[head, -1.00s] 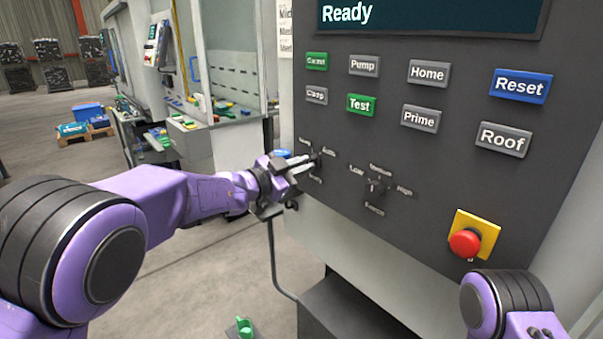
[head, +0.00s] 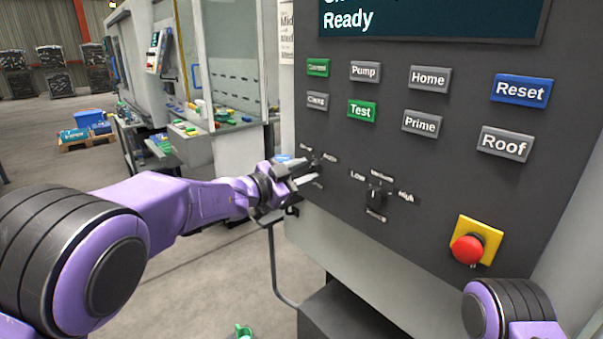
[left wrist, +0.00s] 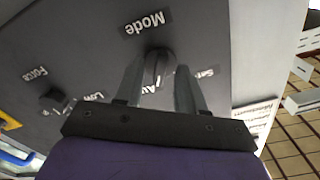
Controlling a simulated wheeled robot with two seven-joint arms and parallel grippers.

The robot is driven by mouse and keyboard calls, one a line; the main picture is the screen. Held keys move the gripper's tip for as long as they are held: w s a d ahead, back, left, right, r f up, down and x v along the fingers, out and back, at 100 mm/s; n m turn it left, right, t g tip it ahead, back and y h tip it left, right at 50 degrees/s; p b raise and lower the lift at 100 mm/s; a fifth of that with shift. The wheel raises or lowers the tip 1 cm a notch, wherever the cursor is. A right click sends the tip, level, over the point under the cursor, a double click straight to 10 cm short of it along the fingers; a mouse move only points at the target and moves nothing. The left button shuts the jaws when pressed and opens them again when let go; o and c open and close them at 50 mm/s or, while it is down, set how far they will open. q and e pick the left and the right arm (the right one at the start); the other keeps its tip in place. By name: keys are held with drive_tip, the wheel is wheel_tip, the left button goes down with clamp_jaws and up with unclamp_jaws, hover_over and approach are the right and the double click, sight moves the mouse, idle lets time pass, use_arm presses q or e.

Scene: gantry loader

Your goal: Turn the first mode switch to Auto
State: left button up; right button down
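The first mode switch (head: 315,166) is a small dark knob on the grey control panel, partly hidden by my left gripper in the head view. In the left wrist view the knob (left wrist: 157,65) sits below the "Mode" label, with a partly covered "Au…" label under it. My left gripper (head: 307,170) is open at the panel. Its two fingers (left wrist: 160,72) stand apart on either side of the knob, with gaps showing. I cannot tell where the knob points. My right gripper is out of view; only part of that arm shows at lower right.
A second knob (head: 376,195), marked Low, Medium and High, is to the right. Push buttons, including green Test (head: 362,110) and blue Reset (head: 520,88), are above. A red emergency stop (head: 468,249) is at lower right. The screen (head: 430,17) reads "Ready".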

use_arm(q)
drive_tip(key=b+v, duration=0.2)
drive_tip(key=v, duration=0.8)
drive_tip(key=shift+s+a+b, duration=0.15)
drive_tip(key=shift+a+b, duration=0.05)
drive_tip(key=shift+b, duration=0.2)
drive_tip(key=shift+a, duration=0.1)
